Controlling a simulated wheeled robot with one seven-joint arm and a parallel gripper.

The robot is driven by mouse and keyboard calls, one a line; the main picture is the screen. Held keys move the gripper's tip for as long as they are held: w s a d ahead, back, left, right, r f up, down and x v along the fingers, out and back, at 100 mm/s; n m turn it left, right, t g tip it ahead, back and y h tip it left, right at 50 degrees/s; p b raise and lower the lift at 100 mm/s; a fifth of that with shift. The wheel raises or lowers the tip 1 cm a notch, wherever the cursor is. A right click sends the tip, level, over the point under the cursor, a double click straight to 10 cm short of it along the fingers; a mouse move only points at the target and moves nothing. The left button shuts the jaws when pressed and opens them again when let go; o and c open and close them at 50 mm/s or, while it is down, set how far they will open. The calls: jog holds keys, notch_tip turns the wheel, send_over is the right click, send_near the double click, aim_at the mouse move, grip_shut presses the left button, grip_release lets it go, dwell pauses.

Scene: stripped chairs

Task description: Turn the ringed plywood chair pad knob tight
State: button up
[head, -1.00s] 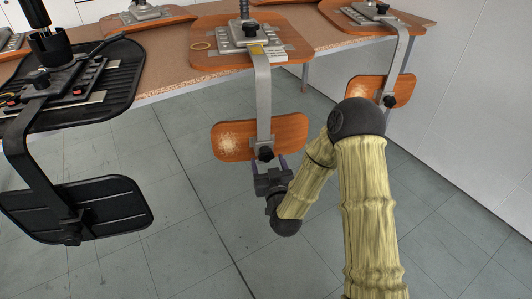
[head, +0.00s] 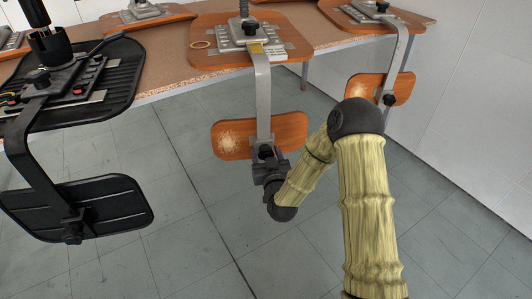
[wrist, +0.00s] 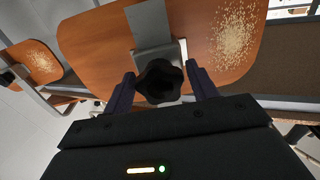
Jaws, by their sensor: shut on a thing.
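In the wrist view the black lobed pad knob (wrist: 158,80) sits between my fingers, at the end of the bar. My gripper (head: 266,157) is shut on the knob from below, one finger on either side. In the head view the knob is mostly hidden by the gripper.
A black chair (head: 75,205) with its own pad and knob stands close on the left. Another plywood chair pad (head: 368,87) hangs at the right. The tabletop edge (head: 170,90) runs behind. The tiled floor (head: 150,270) below is clear.

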jog(key=shift+o, duration=0.5)
jog(key=m, duration=0.2)
jog(key=shift+m, duration=0.4)
jog(key=o, duration=0.4)
jog(key=m, duration=0.4)
jog(key=shift+m, duration=0.4)
jog(key=shift+c, duration=0.2)
jog(key=m, duration=0.4)
jog(key=shift+m, duration=0.3)
jog(key=shift+c, duration=0.7)
jog(key=o, duration=1.5)
jog(key=shift+s, duration=0.1)
